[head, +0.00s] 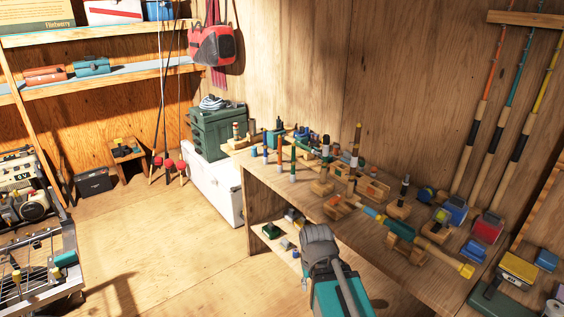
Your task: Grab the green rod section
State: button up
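A thin upright stick with a green upper part and a pale lower part (293,162) stands near the workbench's left front edge. It is the clearest green rod-like piece, but I cannot tell for sure that it is the green rod section. A teal-green rod piece with yellow ends (400,228) lies slanted across a wooden rest towards the bench's front. Taller banded sticks (325,155) stand upright in wooden blocks further right. My arm's grey joint and teal link show at the bottom centre, in front of the bench. My gripper's fingers do not show.
The wooden workbench (262,183) is crowded with small bottles, blocks and reels (456,210). Long rods (487,115) lean on the wall at right. A green box (217,130) sits on a white cooler (212,185) at the bench's left. The floor (180,240) at left centre is clear.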

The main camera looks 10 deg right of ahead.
aim_at(293, 178)
jog(key=k, duration=0.65)
jog(key=z, duration=0.05)
jog(key=i, duration=1.65)
jog(key=u, duration=0.5)
jog(key=i, duration=0.3)
jog(key=u, duration=0.4)
